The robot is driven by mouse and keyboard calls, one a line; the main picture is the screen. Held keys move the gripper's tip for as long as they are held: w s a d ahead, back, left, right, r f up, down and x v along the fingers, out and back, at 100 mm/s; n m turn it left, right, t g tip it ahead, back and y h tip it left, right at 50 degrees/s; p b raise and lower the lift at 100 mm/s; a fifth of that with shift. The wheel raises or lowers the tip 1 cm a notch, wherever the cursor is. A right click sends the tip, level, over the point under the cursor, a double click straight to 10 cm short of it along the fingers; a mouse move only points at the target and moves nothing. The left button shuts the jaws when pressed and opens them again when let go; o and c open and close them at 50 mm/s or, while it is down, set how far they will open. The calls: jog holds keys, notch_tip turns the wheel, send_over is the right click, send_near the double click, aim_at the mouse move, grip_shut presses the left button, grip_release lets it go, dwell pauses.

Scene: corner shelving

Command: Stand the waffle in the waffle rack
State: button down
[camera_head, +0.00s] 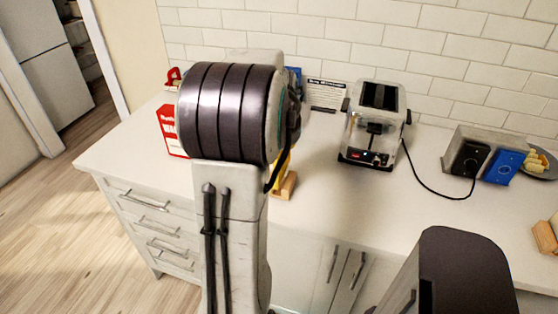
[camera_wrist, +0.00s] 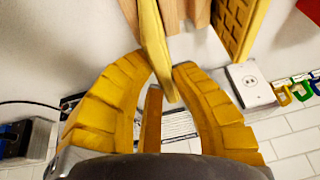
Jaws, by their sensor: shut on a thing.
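In the wrist view my gripper (camera_wrist: 163,80) is shut on a thin yellow slab seen nearly edge-on, the waffle (camera_wrist: 153,40). The waffle extends from between the fingertips toward the top of the picture. Wooden pieces of the waffle rack (camera_wrist: 187,14) show right behind and beside it; I cannot tell whether the waffle touches them. Another yellow waffle (camera_wrist: 237,25) with a grid face stands tilted at the upper right. In the head view my arm hides the gripper; a bit of the wooden rack (camera_head: 287,186) shows to its right on the counter.
A toaster (camera_head: 372,125) with a black cord stands to the right on the white counter (camera_head: 345,205). A red box (camera_head: 172,131) is left of my arm. A metal holder with a blue item (camera_head: 503,166) and a plate (camera_head: 541,168) are at the far right. The tiled wall is behind.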

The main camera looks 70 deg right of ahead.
notch_tip(320, 180, down, 3)
jog(key=shift+b, duration=0.85)
jog(key=shift+r, duration=0.1)
jog(key=c, duration=1.1)
grip_release()
jog(key=shift+c, duration=0.2)
jog(key=v, duration=1.2)
jog(key=shift+p, duration=0.45)
